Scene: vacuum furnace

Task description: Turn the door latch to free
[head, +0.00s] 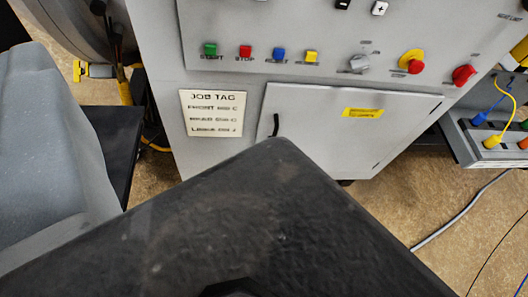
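No door latch can be made out for certain. A grey cabinet door (345,125) on the front of the control cabinet looks closed, with a slim black handle (276,124) at its left edge, upright. A rounded grey metal body (70,22) is cut off at the upper left; no latch can be recognised on it. My gripper's fingers do not show. A large dark surface covers the lower middle and hides the floor and the lower part of the cabinet.
The control panel has green (210,49), red (245,51), blue (279,54) and yellow (311,56) buttons, with knobs to their right. A job tag (212,113) is below. A grey box with cables (490,140) stands right. A cable (460,215) crosses the floor.

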